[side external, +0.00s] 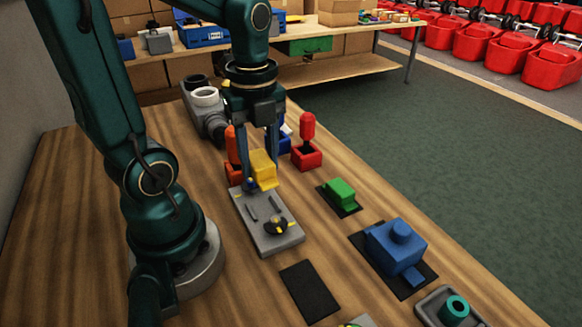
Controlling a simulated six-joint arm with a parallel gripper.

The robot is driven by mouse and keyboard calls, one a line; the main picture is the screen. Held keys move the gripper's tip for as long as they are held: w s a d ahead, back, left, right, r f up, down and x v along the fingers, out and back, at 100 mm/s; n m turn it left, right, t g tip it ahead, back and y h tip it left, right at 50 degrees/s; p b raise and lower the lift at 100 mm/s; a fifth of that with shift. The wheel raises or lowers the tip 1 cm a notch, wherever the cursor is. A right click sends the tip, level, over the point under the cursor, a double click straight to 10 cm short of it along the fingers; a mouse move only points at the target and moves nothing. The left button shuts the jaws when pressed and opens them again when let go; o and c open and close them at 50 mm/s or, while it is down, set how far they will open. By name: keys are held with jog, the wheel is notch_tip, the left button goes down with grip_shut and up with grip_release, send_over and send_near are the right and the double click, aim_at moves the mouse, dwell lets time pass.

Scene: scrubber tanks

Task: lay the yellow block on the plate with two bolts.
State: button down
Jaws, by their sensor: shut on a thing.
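My gripper (262,180) points down and is shut on the yellow block (263,165), with one finger on each side of it. The block is stepped, with a lower lip towards the camera. It is over the far end of the grey plate (287,241); I cannot tell whether it touches the plate. The plate lies flat on the wooden table. It carries two slots or bars and a dark round piece with a yellow top (277,224) near its front end. A small dark blue and yellow part shows by the left fingertip. The bolts are not clearly distinguishable.
An orange-red handled tool (231,150) and a red one in a red holder (307,157) stand close by. A green block (341,191) and a blue block (395,245) sit on dark pads to the right. An empty black pad (309,291) lies in front.

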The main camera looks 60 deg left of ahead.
send_over(263, 211)
jog(key=shift+w+a+f, duration=0.1)
jog(key=shift+f, duration=2.9)
jog(key=shift+f, duration=1.1)
jog(key=shift+f, duration=0.3)
jog(key=shift+r, duration=0.1)
jog(key=shift+r, duration=1.15)
jog(key=shift+f, duration=0.95)
dwell(0.6)
jog(key=shift+f, duration=0.3)
dwell(0.4)
